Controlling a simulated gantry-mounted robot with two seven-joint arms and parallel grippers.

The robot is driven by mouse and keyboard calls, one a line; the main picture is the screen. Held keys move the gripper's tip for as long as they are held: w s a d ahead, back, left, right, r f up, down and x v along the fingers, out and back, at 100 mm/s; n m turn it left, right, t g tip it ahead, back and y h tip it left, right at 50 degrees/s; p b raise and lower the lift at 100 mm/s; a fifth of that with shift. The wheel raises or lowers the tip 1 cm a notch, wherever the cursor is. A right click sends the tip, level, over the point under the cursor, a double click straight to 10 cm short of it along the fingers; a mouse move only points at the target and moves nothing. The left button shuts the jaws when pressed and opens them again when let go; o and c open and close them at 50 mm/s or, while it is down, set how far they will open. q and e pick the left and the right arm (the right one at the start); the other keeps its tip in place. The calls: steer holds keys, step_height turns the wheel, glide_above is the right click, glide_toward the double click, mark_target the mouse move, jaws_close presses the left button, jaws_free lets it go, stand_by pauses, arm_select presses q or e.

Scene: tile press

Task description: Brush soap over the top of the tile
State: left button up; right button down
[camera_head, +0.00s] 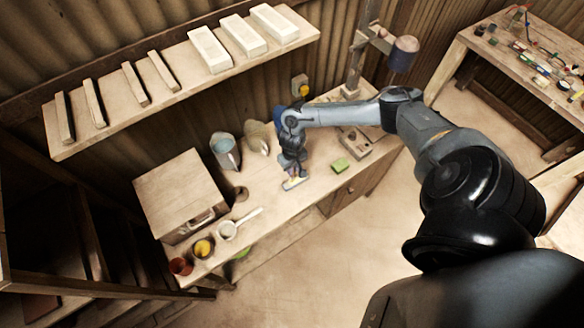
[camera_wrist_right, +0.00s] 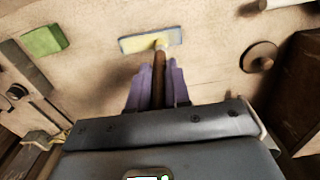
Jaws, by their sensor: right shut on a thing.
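The tile (camera_head: 295,184) lies flat on the workbench (camera_head: 262,205). In the right wrist view the tile (camera_wrist_right: 136,42) is a pale, thin rectangle with a yellowish top and a bluish edge. My right gripper (camera_head: 290,172) is above the tile. In the right wrist view its purple fingers (camera_wrist_right: 157,92) are shut on the brown handle of a brush (camera_wrist_right: 158,75). The brush's pale tip is over the middle of the tile and looks to touch it. My left gripper is out of view.
A green block (camera_head: 340,165) lies right of the tile. Left of it stand a grey-blue jug (camera_head: 225,152), small red (camera_head: 180,267), yellow (camera_head: 203,248) and white (camera_head: 228,230) pots, and a wooden box (camera_head: 182,190). A shelf (camera_head: 185,88) above holds pale blocks.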

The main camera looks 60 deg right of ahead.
steer(key=shift+w+a+r+p, duration=0.15)
steer(key=shift+r+p, duration=0.25)
steer(key=shift+r, duration=0.2)
step_height(320, 180, up, 3)
steer(key=p, duration=0.3)
steer(key=shift+p, duration=0.4)
steer(key=shift+r, duration=0.95)
